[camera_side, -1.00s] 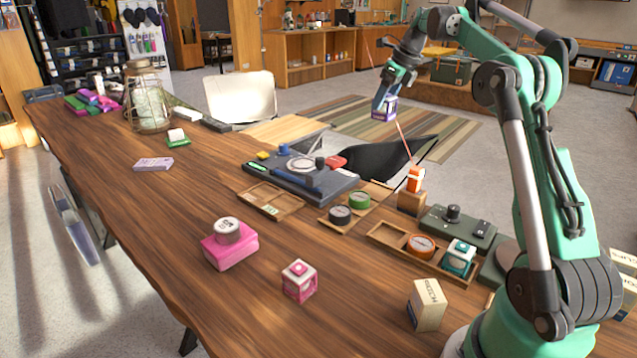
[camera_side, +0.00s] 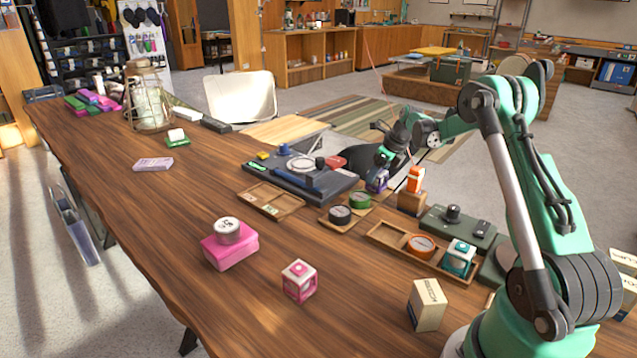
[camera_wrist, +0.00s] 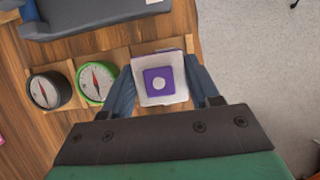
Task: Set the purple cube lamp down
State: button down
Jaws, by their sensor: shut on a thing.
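The purple cube lamp (camera_side: 376,184) is between the fingers of my gripper (camera_side: 380,172). In the wrist view its white body with a purple top and pale round button (camera_wrist: 158,82) sits between the two blue fingers of my gripper (camera_wrist: 162,88). My gripper is shut on it. It is at the far end of the wooden tray (camera_side: 324,226), beyond the green compass (camera_side: 359,201) and the black compass (camera_side: 340,214). The cube hides most of the tray beneath it; I cannot tell whether it touches the tray.
A dark board with tools (camera_side: 300,178) lies left of the tray. Another wooden tray (camera_side: 384,236) holds an orange compass and a teal cube. The table's far edge is just behind the gripper.

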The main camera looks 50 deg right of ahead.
jog(key=shift+f, duration=0.25)
jog(key=shift+f, duration=0.15)
jog(key=shift+c, duration=1.1)
grip_release()
